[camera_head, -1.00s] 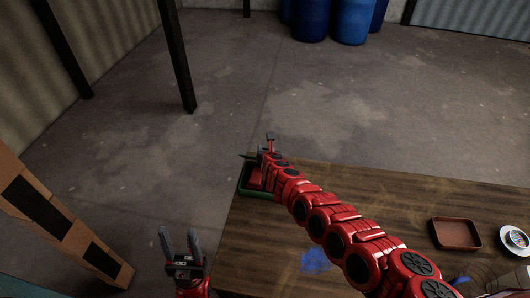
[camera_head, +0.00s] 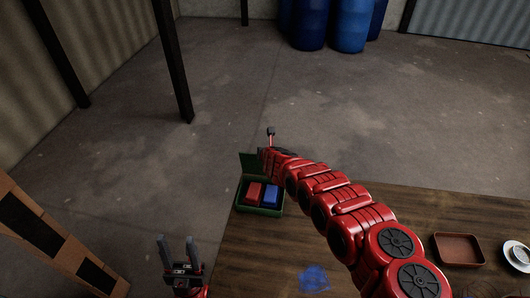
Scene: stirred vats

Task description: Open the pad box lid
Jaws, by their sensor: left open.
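The green pad box (camera_head: 260,210) stands at the left end of the wooden table. A red pad (camera_head: 255,191) and a blue pad (camera_head: 271,196) show side by side inside it. Its green lid (camera_head: 249,162) stands up at the back edge, open, partly hidden by my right arm. My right gripper (camera_head: 268,140) is at the far end of that arm, just beyond the box and beside the lid; its fingers are too small and hidden to read, as is any contact with the lid. My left gripper (camera_head: 178,242) is open and empty, left of the table.
On the wooden table (camera_head: 260,250) lie a blue patch (camera_head: 314,278), a brown tray (camera_head: 459,250) and a white dish (camera_head: 517,256) at the right. A cardboard-coloured frame (camera_head: 58,238) stands at the left. Blue barrels (camera_head: 348,25) stand far back on open floor.

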